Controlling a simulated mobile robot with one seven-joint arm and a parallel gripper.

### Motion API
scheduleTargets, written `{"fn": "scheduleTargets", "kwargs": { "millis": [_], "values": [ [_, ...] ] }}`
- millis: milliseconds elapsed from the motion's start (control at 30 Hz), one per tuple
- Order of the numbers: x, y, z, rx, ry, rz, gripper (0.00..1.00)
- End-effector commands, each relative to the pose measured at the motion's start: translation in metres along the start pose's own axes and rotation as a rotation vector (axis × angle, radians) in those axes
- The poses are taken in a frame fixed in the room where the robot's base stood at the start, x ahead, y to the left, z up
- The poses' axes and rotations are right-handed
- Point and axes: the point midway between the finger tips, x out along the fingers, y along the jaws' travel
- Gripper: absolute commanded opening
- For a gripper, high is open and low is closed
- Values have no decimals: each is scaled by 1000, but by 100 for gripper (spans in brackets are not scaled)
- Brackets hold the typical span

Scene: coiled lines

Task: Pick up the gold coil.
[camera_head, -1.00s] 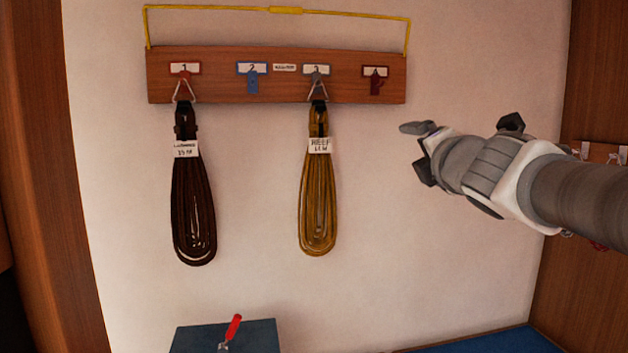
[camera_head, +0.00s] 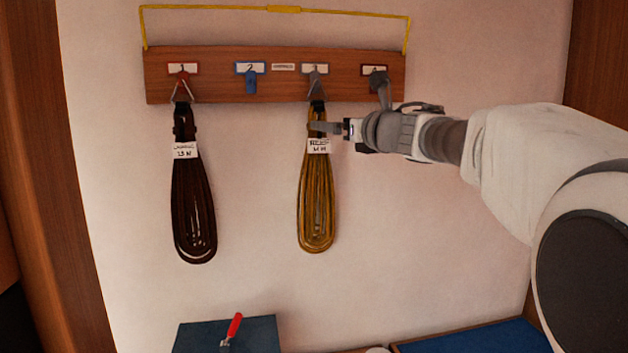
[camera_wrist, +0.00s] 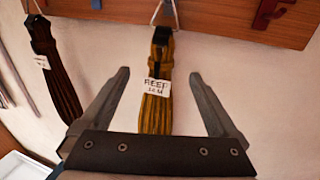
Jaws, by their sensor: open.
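The gold coil (camera_head: 317,205) hangs from the third hook on the wooden board, with a white tag near its top. In the wrist view the gold coil (camera_wrist: 157,95) hangs between my two spread fingers, its tag facing the camera. My gripper (camera_head: 325,128) is open at the coil's upper part, around tag height. In the wrist view my gripper (camera_wrist: 158,80) has a clear gap on both sides of the coil. Contact with the coil cannot be made out.
A dark brown coil (camera_head: 194,210) hangs from the first hook at the left. The wooden board (camera_head: 215,90) has a blue second hook and a fourth hook partly behind my arm. A yellow bar frames the board above. Below stands a dark blue box (camera_head: 260,335) with a red-handled tool (camera_head: 234,327).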

Motion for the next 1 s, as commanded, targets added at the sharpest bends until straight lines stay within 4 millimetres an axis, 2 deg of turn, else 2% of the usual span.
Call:
{"fn": "scheduleTargets", "kwargs": {
  "millis": [100, 433, 700, 1000],
  "values": [
    [19, 0, 1, 1, 1, 1, 96],
    [40, -1, 0, 3, 0, 0, 96],
    [74, -2, -2, 1, 1, 1, 96],
    [83, -2, -4, 1, -1, -1, 96]
  ]
}}
